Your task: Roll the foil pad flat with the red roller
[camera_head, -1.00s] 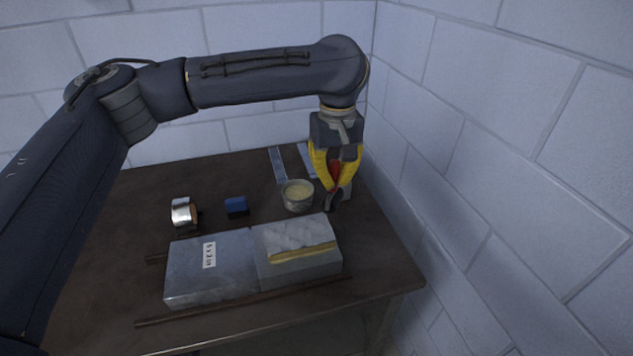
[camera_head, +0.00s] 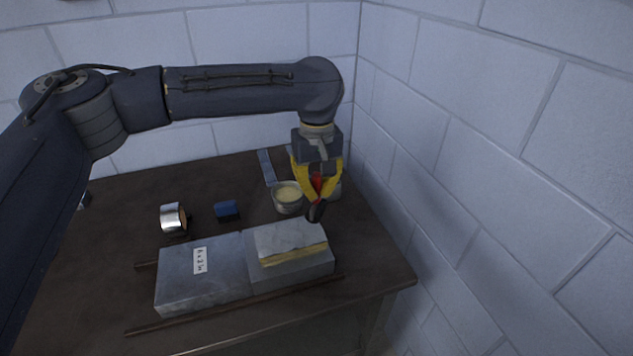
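The foil pad (camera_head: 287,236) lies on the right part of the grey metal duct (camera_head: 205,283). Its silvery top looks fairly smooth, with faint marks, and a yellow insulation edge shows along its front. My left gripper (camera_head: 316,194) has yellow fingers pointing down, just behind the pad's back right corner. It is shut on the red roller (camera_head: 317,183); only a little red shows between the fingers. The roller's dark end (camera_head: 316,211) hangs below them, close to the pad's corner; I cannot tell whether it touches. My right gripper is not in view.
A tub of pale paste (camera_head: 288,194) stands behind the pad, close to the gripper. A silver tape roll (camera_head: 173,218) and a blue block (camera_head: 227,210) sit behind the duct. A white wall rises beyond the table's right side.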

